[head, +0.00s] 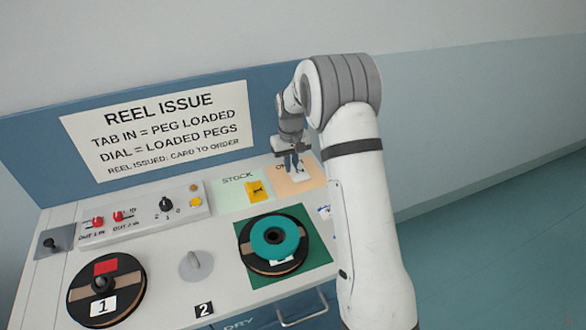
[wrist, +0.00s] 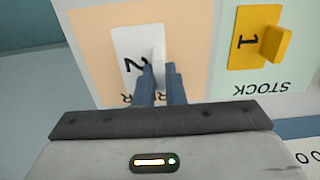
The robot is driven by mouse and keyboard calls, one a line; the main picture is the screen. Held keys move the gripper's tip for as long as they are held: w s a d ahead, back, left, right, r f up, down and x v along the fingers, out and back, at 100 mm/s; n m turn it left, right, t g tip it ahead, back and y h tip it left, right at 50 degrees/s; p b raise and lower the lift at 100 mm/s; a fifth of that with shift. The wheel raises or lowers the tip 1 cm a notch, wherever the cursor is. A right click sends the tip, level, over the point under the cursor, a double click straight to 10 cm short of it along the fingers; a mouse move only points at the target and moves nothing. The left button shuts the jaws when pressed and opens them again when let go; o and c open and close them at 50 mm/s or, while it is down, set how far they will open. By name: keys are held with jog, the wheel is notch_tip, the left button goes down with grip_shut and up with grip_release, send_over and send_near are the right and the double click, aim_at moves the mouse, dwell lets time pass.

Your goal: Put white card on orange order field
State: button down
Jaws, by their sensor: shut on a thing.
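The white card (wrist: 130,42) bears a black 2 and has an upright white tab. My gripper (wrist: 161,75) is shut on that tab. The card is over the orange order field (wrist: 88,30) and looks flat against it, but I cannot tell whether it touches. In the head view my gripper (head: 293,166) is pointing down at the orange field (head: 314,176) at the back right of the bench. There the card is mostly hidden by the gripper. The fingers also cover part of the field's lettering.
A yellow card (head: 258,191) with a raised tab stands on the pale green stock field (head: 228,200), beside the orange field. A teal and black reel (head: 273,238) lies on a green square in front. A control box (head: 145,215) and a reel marked 1 (head: 105,283) are at left.

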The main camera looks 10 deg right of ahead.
jog(key=shift+f, duration=1.3)
jog(key=shift+f, duration=0.2)
jog(key=c, duration=1.5)
grip_release()
jog(key=shift+r, duration=0.1)
